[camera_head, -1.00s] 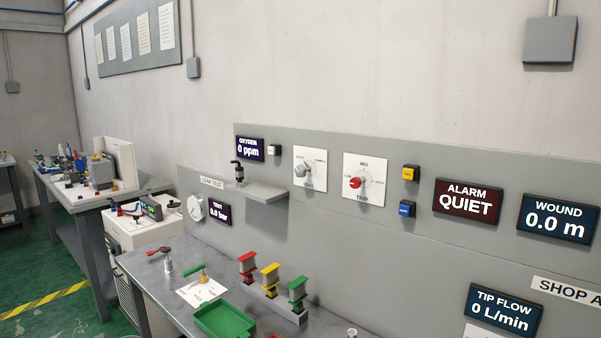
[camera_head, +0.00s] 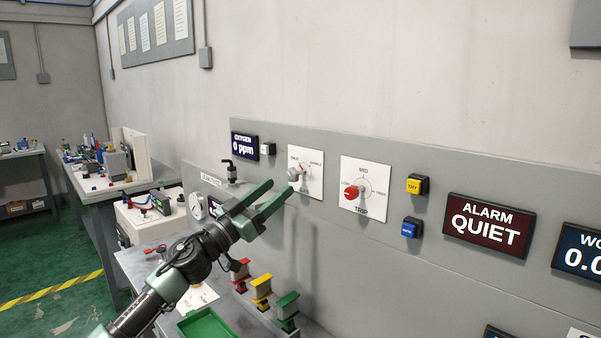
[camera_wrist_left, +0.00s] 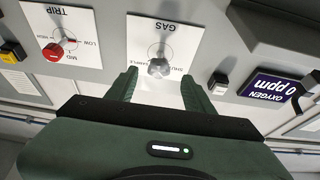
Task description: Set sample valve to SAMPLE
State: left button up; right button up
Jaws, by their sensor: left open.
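The sample valve is a grey knob (camera_head: 293,175) on a white square plate (camera_head: 312,183) on the grey wall panel; the plate reads GAS in the left wrist view. One of its labels seems to read SAMPLE, at the upper right in the head view. Which mark the knob points to is too small to tell. My left gripper (camera_head: 281,186) is open in front of the plate, its fingers toward the knob. In the left wrist view the knob (camera_wrist_left: 159,69) lies between and just beyond the fingertips (camera_wrist_left: 160,80), seemingly untouched. My right gripper is out of view.
Right of the plate is the TRIP plate with a red knob (camera_head: 352,192), then yellow (camera_head: 417,184) and blue (camera_head: 411,228) buttons. Left are a small white button (camera_head: 267,149) and the OXYGEN display (camera_head: 244,146). Coloured blocks and a green tray (camera_head: 208,325) are on the bench below.

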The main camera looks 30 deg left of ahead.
aim_at(290, 177)
pick_arm(q)
jog(key=x, duration=0.2)
jog(key=p+x, duration=0.1)
jog(key=x, duration=0.1)
jog(key=shift+d+r+p, duration=0.1)
jog(key=shift+r+p, duration=0.2)
jog(key=shift+r, duration=0.05)
jog(key=shift+w+d+r, duration=0.1)
jog(key=shift+w+d, duration=0.1)
jog(key=shift+w, duration=0.3)
jog(key=shift+w+d, duration=0.15)
jog(key=shift+w, duration=0.4)
jog(key=shift+w+r, duration=0.1)
jog(key=shift+w, duration=0.05)
grip_shut()
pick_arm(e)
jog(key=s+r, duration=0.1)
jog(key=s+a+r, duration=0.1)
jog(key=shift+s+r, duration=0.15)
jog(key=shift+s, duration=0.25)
